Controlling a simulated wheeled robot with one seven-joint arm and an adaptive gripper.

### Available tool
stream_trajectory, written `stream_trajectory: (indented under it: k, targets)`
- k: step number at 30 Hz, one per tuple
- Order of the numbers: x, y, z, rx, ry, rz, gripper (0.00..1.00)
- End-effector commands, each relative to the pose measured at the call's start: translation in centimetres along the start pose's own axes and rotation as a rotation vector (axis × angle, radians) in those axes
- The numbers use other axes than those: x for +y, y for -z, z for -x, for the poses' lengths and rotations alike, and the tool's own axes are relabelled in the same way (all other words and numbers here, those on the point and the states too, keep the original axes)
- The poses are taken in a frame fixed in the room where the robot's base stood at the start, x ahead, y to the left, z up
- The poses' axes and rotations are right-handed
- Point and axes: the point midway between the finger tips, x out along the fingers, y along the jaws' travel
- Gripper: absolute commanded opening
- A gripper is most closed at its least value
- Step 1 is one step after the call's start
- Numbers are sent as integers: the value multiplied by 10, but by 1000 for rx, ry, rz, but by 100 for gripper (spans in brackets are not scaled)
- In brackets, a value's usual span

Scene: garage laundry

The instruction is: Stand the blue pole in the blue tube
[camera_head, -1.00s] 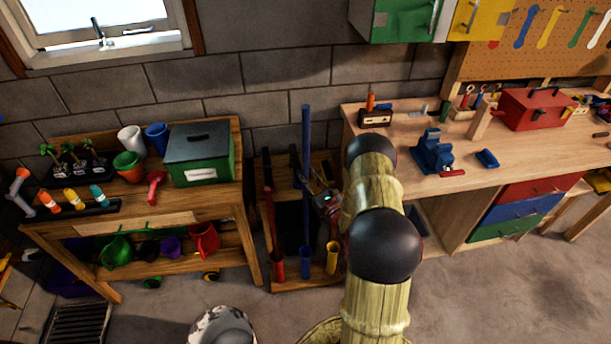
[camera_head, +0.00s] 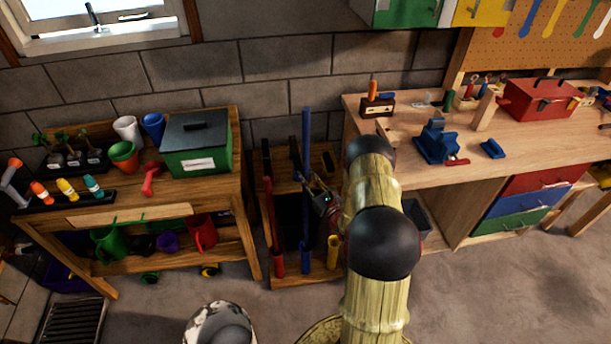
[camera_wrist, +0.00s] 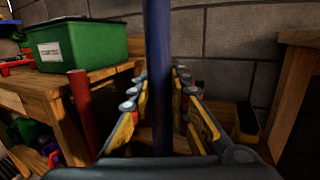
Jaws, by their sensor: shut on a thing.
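The long blue pole (camera_head: 306,160) stands upright in the head view, in front of the wooden rack at the wall. My gripper (camera_head: 318,194) is shut on the pole around its middle; in the wrist view the fingers lie on both sides of the pole (camera_wrist: 158,70). The blue tube (camera_head: 306,262) is at the rack's front, between the red and yellow tubes. The pole's lower end meets the tube's mouth in the head view; how deep it sits inside cannot be told. The tube does not show in the wrist view.
A red pole (camera_head: 269,205) stands at the rack's left, above the red tube (camera_head: 278,264). The yellow tube (camera_head: 334,252) is on the right. A wooden table with a green box (camera_head: 196,148) is left; a workbench (camera_head: 470,170) is right. My arm hides part of the rack's right side.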

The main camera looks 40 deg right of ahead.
Motion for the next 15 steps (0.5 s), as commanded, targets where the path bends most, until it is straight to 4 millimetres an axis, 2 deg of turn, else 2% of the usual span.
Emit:
stream_trajectory:
  k: [15]
  targets:
    - [0, 39, 4, -2, 0, 1, 0]
